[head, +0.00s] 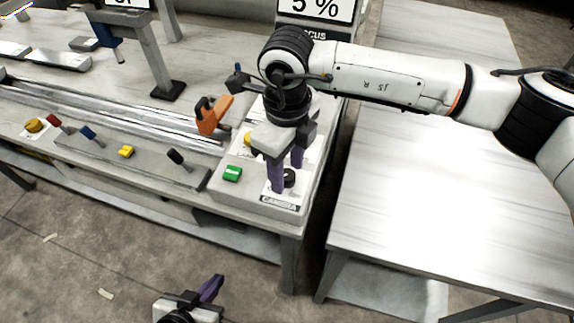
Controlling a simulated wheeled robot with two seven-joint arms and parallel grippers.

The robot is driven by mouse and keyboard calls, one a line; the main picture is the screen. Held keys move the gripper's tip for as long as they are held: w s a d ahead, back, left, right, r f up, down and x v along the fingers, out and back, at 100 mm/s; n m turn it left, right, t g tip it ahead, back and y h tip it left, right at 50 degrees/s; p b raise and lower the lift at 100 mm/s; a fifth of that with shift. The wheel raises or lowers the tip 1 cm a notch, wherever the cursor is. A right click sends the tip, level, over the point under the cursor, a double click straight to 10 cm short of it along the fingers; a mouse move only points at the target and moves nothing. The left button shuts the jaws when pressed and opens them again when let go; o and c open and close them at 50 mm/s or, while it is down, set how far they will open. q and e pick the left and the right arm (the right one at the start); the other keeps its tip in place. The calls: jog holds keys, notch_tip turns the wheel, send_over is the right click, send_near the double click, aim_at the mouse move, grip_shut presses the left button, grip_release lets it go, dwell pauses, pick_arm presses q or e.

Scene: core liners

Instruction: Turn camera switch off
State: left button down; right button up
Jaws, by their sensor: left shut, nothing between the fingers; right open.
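The camera switch (289,179) is a small black knob on a light panel, just above the label reading CAMERA (279,203) at the right end of the bench. My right gripper (286,174) points down at this panel, its two purple fingers apart. The knob shows beside the nearer finger and is partly hidden by it; I cannot tell whether they touch. Which way the knob is turned is too small to tell. My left gripper (212,286) is low in the view, in front of the bench, shut and empty.
A green button (232,174) lies left of the knob. An orange lever (212,116) stands behind it. A black lever (180,160), a yellow button (126,151) and other levers line the bench front. A bare metal table (430,200) is on the right, across a gap.

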jog(key=shift+f, duration=0.25)
